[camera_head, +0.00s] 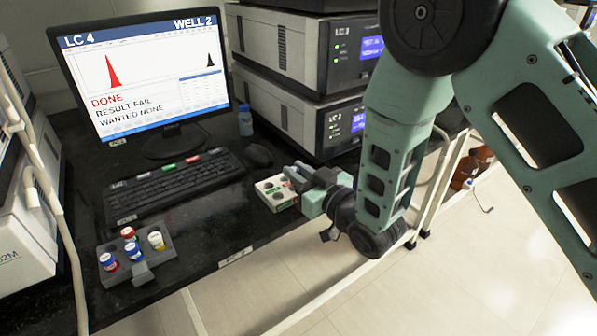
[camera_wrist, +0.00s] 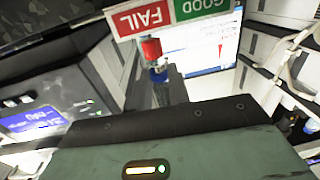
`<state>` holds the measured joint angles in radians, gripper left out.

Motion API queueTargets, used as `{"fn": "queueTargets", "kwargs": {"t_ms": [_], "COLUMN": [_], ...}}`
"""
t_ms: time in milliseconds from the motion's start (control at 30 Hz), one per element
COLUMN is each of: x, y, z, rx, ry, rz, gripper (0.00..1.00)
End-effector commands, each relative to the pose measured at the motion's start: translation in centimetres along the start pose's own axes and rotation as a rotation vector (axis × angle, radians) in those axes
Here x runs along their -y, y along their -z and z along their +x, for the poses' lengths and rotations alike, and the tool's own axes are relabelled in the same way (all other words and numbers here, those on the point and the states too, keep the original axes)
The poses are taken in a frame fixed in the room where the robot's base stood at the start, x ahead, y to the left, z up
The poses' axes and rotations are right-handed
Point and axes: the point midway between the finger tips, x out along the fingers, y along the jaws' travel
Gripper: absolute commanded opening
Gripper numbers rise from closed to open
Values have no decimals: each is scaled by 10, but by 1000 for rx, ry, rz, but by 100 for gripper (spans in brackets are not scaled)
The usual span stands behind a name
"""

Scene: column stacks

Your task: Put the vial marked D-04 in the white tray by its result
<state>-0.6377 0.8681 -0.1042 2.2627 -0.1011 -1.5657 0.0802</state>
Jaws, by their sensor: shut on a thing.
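The white tray (camera_head: 279,203) lies on the black bench right of the keyboard, with dark round holes and red and green labels on it. In the wrist view its edge shows a red FAIL label (camera_wrist: 146,17) and a green GOOD label (camera_wrist: 202,8). My gripper (camera_head: 297,178) is at the tray's right side. It is shut on a red-capped vial (camera_wrist: 152,48), seen in the wrist view close to the FAIL label. I cannot read the vial's marking or tell whether it touches the tray. The monitor (camera_head: 150,75) reads LC 4, WELL 2, DONE, RESULT FAIL, WANTED NONE.
A grey rack (camera_head: 113,281) at the front left holds several vials with blue, red and pale caps. Stacked instruments (camera_head: 300,110) stand behind the tray. The bench's front edge is close to it.

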Motion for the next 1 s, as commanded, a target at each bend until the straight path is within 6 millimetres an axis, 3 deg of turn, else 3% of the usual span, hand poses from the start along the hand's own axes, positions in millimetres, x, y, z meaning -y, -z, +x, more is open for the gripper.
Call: {"fn": "queueTargets", "kwargs": {"t_ms": [1000], "x": [0], "y": [-14], "z": [0], "rx": [0], "ry": [-1], "rz": [0], "gripper": [5]}}
